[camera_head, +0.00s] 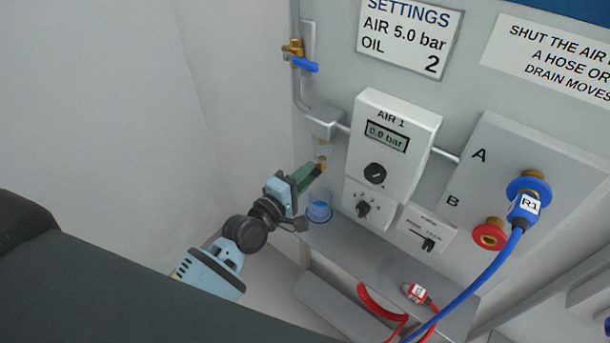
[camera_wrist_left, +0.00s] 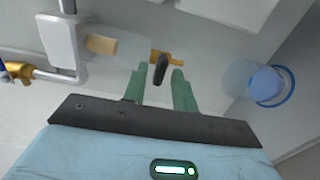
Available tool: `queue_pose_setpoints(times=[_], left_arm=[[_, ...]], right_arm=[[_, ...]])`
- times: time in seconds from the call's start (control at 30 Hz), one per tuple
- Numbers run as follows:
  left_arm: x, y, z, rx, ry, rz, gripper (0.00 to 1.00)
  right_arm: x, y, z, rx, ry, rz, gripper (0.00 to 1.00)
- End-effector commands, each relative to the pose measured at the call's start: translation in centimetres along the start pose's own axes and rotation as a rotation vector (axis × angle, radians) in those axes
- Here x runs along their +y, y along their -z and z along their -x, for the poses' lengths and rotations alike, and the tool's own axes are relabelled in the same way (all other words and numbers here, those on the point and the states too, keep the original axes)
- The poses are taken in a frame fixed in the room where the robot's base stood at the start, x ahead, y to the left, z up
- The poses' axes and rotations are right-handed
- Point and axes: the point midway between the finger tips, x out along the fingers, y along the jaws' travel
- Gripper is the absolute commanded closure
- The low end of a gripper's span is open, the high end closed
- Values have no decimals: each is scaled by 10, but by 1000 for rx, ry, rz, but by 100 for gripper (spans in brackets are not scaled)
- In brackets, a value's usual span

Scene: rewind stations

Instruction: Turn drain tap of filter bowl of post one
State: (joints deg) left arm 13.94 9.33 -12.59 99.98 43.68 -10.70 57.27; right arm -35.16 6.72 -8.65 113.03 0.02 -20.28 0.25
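The filter bowl (camera_head: 323,150) is clear and hangs under a grey filter head (camera_head: 323,122) on the pipe. It also shows in the left wrist view (camera_wrist_left: 122,48), with a tan element inside. Its drain tap (camera_wrist_left: 167,58) is brass with a black lever (camera_wrist_left: 160,70); in the head view the tap (camera_head: 321,168) is small and partly hidden by my fingers. My left gripper (camera_head: 312,174) is at the tap, with green fingers. In the wrist view the gripper (camera_wrist_left: 158,82) is open, the lever's end between its fingertips with gaps visible. My right gripper is not in view.
A clear cup with blue content (camera_head: 319,208) stands below the tap on a grey shelf (camera_head: 360,255). The AIR 1 panel (camera_head: 390,145) reading 0.0 bar is close on the right. A blue-handled valve (camera_head: 300,60) is above. Blue and red hoses are at right.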

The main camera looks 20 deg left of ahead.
Motion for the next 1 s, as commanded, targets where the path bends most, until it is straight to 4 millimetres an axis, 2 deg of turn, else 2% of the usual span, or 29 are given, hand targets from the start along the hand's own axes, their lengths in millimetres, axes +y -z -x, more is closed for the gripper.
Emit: queue_pose_setpoints(times=[0.37, 0.47, 0.8, 1.0], left_arm=[[0, 1, 4, 1, -1, -3, 67], [-1, 0, 14, 1, 1, -2, 67], [-2, 0, 65, 1, 3, -2, 67], [-1, 0, 78, 1, 1, -2, 67]], right_arm=[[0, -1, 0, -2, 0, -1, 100], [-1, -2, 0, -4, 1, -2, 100], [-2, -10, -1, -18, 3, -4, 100], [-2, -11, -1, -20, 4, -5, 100]])
